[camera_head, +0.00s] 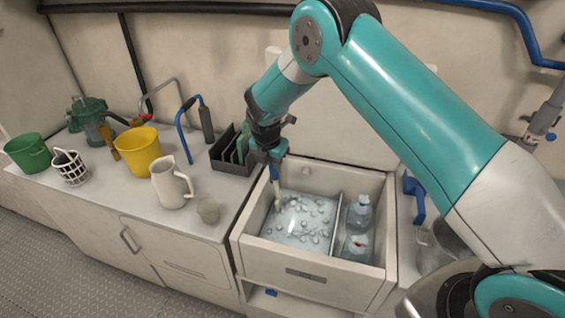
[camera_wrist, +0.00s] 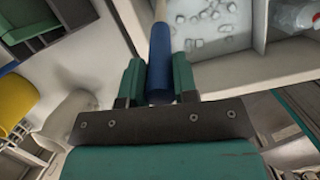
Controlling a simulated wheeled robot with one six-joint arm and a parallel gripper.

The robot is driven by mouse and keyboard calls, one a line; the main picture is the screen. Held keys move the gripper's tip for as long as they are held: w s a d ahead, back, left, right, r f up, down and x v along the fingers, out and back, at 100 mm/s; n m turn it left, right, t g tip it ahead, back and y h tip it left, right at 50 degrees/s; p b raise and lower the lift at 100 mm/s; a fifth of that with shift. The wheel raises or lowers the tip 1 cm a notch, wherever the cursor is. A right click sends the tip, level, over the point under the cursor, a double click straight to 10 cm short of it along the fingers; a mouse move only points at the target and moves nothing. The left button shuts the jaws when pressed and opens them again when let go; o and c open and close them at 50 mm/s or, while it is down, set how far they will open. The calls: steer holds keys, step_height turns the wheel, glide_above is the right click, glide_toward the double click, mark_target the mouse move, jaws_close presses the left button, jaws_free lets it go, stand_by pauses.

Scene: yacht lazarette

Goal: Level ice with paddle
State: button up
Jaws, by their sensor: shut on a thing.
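The ice (camera_head: 306,219) lies as scattered cubes over a pale bed in the larger left compartment of the white ice box (camera_head: 262,249). It also shows in the wrist view (camera_wrist: 208,28). My gripper (camera_head: 270,153) is above the left back part of that compartment, shut on the paddle's blue handle (camera_wrist: 160,62). The paddle (camera_head: 277,190) points down, slightly tilted, its pale shaft reaching into the compartment at the left. Its lower end is at the ice; I cannot tell how deep it sits.
A divider (camera_head: 337,222) separates the ice from bottles (camera_head: 360,214) on the right.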

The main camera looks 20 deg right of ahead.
steer(key=s+a+p, duration=0.1)
steer(key=s+a, duration=0.2)
steer(key=s, duration=0.2)
steer(key=s+d+p, duration=0.3)
steer(key=s+d, duration=0.4)
steer(key=d, duration=0.3)
steer(key=w+a, duration=0.2)
steer(key=w, duration=0.1)
steer(key=w+a+b, duration=0.1)
steer(key=w+a, duration=0.2)
steer(key=w+a+b, duration=0.1)
steer(key=w+a, duration=0.2)
steer(key=shift+w, duration=0.4)
step_height(320, 180, up, 30)
steer(key=p, duration=2.1)
steer(key=shift+r, duration=0.15)
steer(key=shift+a, duration=0.2)
